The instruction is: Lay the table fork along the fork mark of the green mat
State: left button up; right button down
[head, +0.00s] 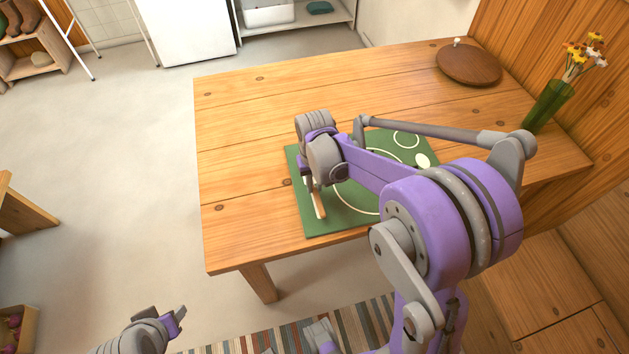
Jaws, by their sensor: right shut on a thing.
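The green mat (350,215) lies on the wooden table near its front edge, with pale outlines printed on it. A pale narrow strip (319,205) shows at the mat's left side, just below my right gripper; I cannot tell whether it is the fork mark or part of the fork. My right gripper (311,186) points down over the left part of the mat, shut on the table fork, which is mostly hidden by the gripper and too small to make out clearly. My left gripper (176,318) is off the table at the lower left, with its jaw gap unclear.
A round wooden board (468,64) with a small knob lies at the back right of the wooden table (240,150). A green vase (548,106) with flowers stands at the right, by the wall. The table's left side is clear. My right arm covers part of the mat.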

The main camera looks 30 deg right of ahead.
jog(key=shift+f+b, duration=0.3)
jog(key=shift+f, duration=0.45)
jog(key=c, duration=0.7)
grip_release()
jog(key=shift+c, duration=0.2)
jog(key=shift+r+p, duration=2.55)
jog(key=shift+r, duration=1.55)
